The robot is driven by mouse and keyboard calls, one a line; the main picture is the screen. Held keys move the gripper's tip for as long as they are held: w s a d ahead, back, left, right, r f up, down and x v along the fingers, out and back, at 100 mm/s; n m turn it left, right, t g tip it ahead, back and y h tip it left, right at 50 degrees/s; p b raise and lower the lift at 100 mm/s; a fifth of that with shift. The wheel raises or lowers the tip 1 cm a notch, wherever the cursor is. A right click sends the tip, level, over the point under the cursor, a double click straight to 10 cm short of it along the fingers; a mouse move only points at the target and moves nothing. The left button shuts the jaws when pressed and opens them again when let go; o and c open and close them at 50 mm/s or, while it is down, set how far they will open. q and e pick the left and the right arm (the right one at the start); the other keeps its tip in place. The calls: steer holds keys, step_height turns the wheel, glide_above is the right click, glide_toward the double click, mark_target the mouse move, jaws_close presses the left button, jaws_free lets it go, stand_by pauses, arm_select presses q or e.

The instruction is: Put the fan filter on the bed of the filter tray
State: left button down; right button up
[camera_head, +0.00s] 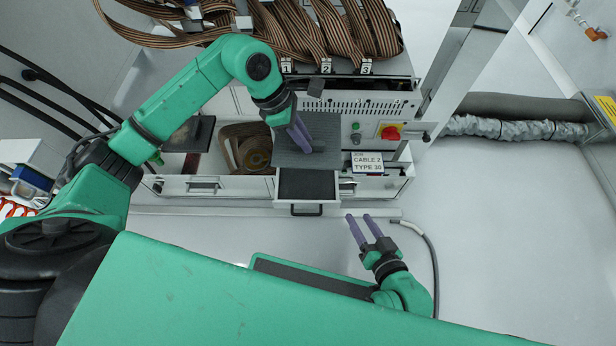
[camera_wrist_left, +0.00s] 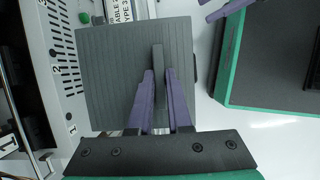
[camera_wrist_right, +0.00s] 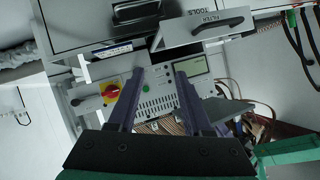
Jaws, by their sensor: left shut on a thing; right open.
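The fan filter (camera_head: 322,130) is a dark grey square panel. My left gripper (camera_head: 304,140) is shut on its raised bar; in the left wrist view the fingers (camera_wrist_left: 159,80) straddle the bar on the ribbed filter (camera_wrist_left: 105,65). In the head view the filter appears just beyond the filter tray (camera_head: 307,186), a pulled-out drawer with a dark, empty bed and a front handle. The height gap between them is unclear. My right gripper (camera_head: 360,217) is open and empty, right of the tray's front; its parted fingers (camera_wrist_right: 158,75) show in the right wrist view.
Ribbon cables (camera_head: 330,40) hang over the machine's top behind the filter. A red and yellow knob (camera_head: 390,132) and a "CABLE 2 TYPE 30" sign (camera_head: 367,163) are to the right.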

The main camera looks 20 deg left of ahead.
arm_select(q)
steer(key=shift+w+f+n, duration=0.1)
steer(key=shift+f+n, duration=0.2)
steer(key=shift+f, duration=0.05)
arm_select(e)
step_height(320, 180, down, 5)
steer(key=t+b, duration=0.1)
steer(key=b, duration=0.5)
arm_select(q)
step_height(320, 180, down, 17)
steer(key=shift+r, duration=0.15)
step_height(320, 180, down, 2)
steer(key=shift+f+b, duration=0.25)
steer(key=shift+b, duration=0.5)
arm_select(e)
steer(key=w+r+t, duration=0.4)
steer(key=w+r, duration=0.2)
steer(key=r, duration=0.5)
steer(key=w+d+r+t+y, duration=0.1)
steer(key=w+r+t, duration=0.3)
steer(key=r, duration=0.8)
steer(key=w, duration=0.2)
steer(key=shift+w+d+n+t, duration=0.3)
steer(key=shift+r, duration=0.15)
steer(key=shift+r, duration=0.45)
